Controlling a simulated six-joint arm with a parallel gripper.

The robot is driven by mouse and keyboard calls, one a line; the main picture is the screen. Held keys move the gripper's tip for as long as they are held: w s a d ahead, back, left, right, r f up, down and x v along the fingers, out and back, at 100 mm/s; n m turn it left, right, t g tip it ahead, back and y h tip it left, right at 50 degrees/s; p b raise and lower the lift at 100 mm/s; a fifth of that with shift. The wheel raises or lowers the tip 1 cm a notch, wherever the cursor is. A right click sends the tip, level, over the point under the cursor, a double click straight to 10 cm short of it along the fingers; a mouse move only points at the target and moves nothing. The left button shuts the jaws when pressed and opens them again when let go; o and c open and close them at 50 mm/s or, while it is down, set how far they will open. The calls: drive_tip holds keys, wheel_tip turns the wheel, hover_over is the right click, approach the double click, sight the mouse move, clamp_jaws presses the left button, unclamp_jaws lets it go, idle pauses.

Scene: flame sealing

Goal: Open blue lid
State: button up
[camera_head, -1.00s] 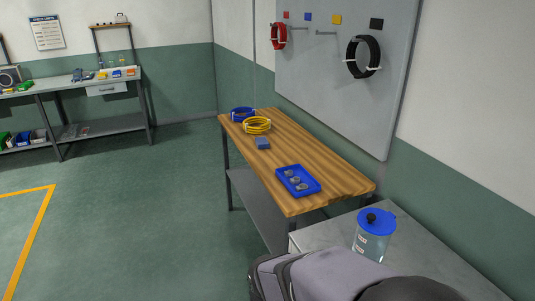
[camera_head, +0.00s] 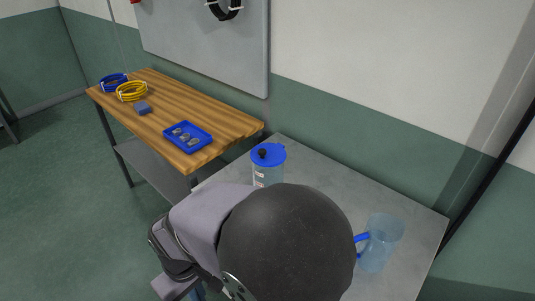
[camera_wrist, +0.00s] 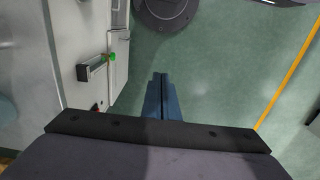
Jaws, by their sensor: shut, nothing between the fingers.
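The blue lid (camera_head: 270,157) has a dark knob and sits on a clear container (camera_head: 267,177) on the grey table, in the head view. The lid appears closed on it. The lower part of the container is hidden behind my arm. My gripper (camera_wrist: 162,78) shows in the wrist view with its blue fingers together and nothing between them. It points down over the green floor, away from the container. The lid is not in the wrist view.
A clear jug (camera_head: 384,243) with a blue handle stands on the grey table (camera_head: 330,178), right of my arm. A wooden bench (camera_head: 205,108) at the left holds a blue tray (camera_head: 205,149), a yellow coil (camera_head: 132,97) and a blue coil (camera_head: 113,79).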

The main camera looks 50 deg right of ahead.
sight(261, 153)
drive_tip(key=o, duration=0.9)
drive_tip(key=shift+w, duration=0.3)
drive_tip(key=shift+c, duration=0.2)
drive_tip(key=w+d+f+m+t, duration=0.1)
drive_tip(key=w+d+m+t, duration=0.15)
drive_tip(key=w, duration=0.45)
drive_tip(key=w+d+m+t, duration=0.1)
drive_tip(key=w+t, duration=0.2)
drive_tip(key=w, duration=0.4)
drive_tip(key=w+d+r+m+t+h, duration=0.1)
drive_tip(key=w+d+m+t+h, duration=0.25)
drive_tip(key=w+d, duration=0.45)
drive_tip(key=s+d+r+m+h, duration=0.2)
drive_tip(key=d+r+h, duration=0.1)
drive_tip(key=d, duration=0.5)
drive_tip(key=s+d+r+m+g+h+p, duration=0.1)
drive_tip(key=s+d+r+m+h, duration=0.1)
drive_tip(key=d+h, duration=0.4)
drive_tip(key=s+d+r+m+h+p, duration=0.1)
drive_tip(key=s+d+r+m+h, duration=0.2)
drive_tip(key=d, duration=0.7)
drive_tip(key=shift+d+r+g+h, duration=0.2)
drive_tip(key=shift+r+g+h, duration=0.2)
drive_tip(key=shift+r+h, duration=0.5)
drive_tip(key=shift+d+f+y+p, duration=0.3)
drive_tip(key=shift+d+y+p, duration=0.1)
drive_tip(key=shift+d, duration=0.2)
